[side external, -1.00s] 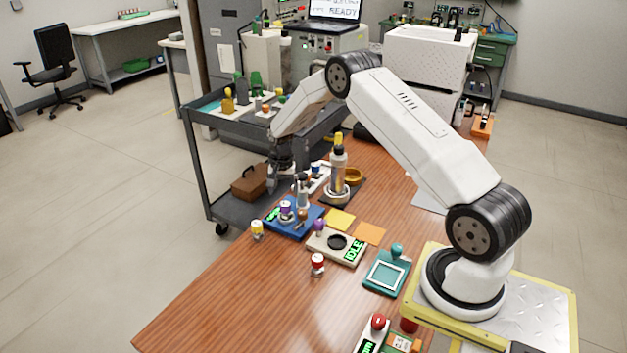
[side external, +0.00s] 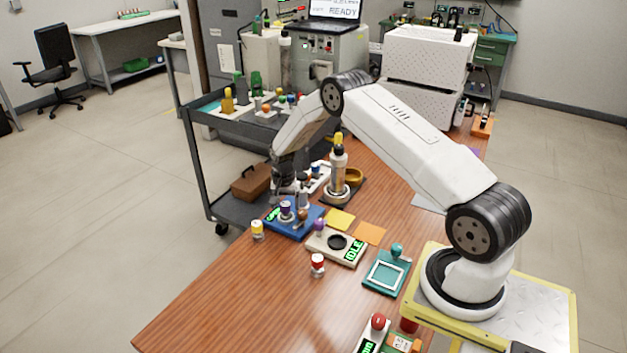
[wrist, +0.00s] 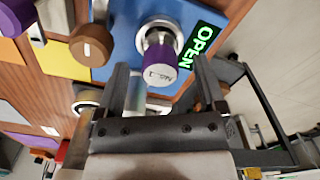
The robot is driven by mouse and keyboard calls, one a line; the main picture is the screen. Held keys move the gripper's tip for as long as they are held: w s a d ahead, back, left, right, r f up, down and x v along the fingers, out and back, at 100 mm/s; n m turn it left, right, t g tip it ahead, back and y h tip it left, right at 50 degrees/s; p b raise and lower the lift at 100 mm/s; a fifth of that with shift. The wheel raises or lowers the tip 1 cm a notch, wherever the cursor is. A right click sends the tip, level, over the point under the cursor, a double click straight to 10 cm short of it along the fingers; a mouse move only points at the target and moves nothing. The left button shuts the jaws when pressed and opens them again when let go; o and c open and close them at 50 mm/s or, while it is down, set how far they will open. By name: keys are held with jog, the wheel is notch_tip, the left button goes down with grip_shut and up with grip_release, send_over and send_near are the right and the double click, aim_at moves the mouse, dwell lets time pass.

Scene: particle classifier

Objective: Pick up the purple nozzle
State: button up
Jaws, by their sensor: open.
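The purple nozzle (side external: 285,208), a purple cap with a pale labelled body, sits upright on the blue fixture (side external: 296,228) by a green readout. In the wrist view the purple nozzle (wrist: 162,58) stands on a round metal seat on the blue fixture (wrist: 118,22), beside the "OPEN" display. My gripper (wrist: 163,72) is open, with its two fingers pointing toward the nozzle, one to each side of it in the picture. I cannot tell whether the tips are level with it. In the side view my gripper (side external: 288,188) is just above the fixture, and its fingers are partly hidden.
A clear cylinder with a yellow top (side external: 339,165) stands close behind the gripper. A brown knob (wrist: 92,44) is beside the nozzle. A yellow-capped nozzle (side external: 257,229) and a red-banded one (side external: 317,264) stand on the table. The front left of the table is clear.

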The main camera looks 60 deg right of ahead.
jog(key=shift+f, duration=1.15)
grip_shut()
